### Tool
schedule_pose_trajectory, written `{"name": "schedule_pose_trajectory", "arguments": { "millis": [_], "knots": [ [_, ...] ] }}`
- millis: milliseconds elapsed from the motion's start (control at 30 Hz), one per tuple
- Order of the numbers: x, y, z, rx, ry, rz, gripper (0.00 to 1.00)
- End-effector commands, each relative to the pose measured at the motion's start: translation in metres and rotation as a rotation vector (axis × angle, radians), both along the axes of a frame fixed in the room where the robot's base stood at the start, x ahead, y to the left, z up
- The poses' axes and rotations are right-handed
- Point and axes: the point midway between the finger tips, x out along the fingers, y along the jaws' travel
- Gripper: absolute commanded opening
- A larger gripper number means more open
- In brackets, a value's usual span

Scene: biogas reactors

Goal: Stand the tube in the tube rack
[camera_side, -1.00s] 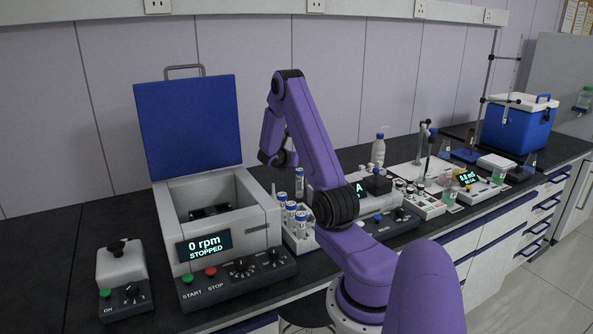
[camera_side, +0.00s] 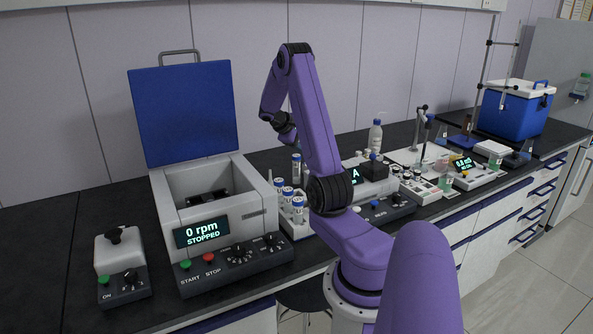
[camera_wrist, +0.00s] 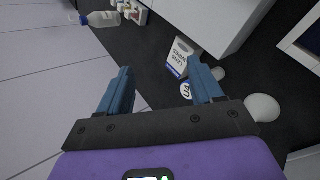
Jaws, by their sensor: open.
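The tube rack (camera_side: 300,230) is a pale block right of the centrifuge in the side view, holding several upright blue-capped tubes (camera_side: 298,207). Another blue-capped tube (camera_side: 296,165) stands upright behind them and reaches higher; its lower end is hidden, so I cannot tell whether it sits in the rack. My gripper (camera_side: 287,132) is above and slightly left of this tube, apart from it. The wrist view shows my gripper (camera_wrist: 160,88) open with its two blue fingers spread and no tube between them. The rack is not visible in the wrist view.
The centrifuge (camera_side: 215,220) stands left of the rack with its blue lid (camera_side: 185,110) raised. A panelled device (camera_side: 385,207) is to the right. The wrist view shows a lens-wipes box (camera_wrist: 180,57) beyond the fingers.

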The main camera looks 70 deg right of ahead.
Motion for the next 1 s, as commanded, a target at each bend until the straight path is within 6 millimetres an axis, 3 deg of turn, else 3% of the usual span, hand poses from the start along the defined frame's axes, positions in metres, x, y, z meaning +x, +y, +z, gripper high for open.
{"name": "schedule_pose_trajectory", "arguments": {
  "millis": [300,500,667,1000],
  "knots": [
    [0.026,0.019,0.025,-0.094,-0.766,-0.783,0.66],
    [0.046,0.024,0.04,-0.098,-1.033,-1.093,0.66],
    [0.051,0.024,0.04,-0.094,-1.092,-1.172,0.66],
    [0.048,0.003,-0.014,-0.092,-1.087,-1.172,0.66]
  ]
}}
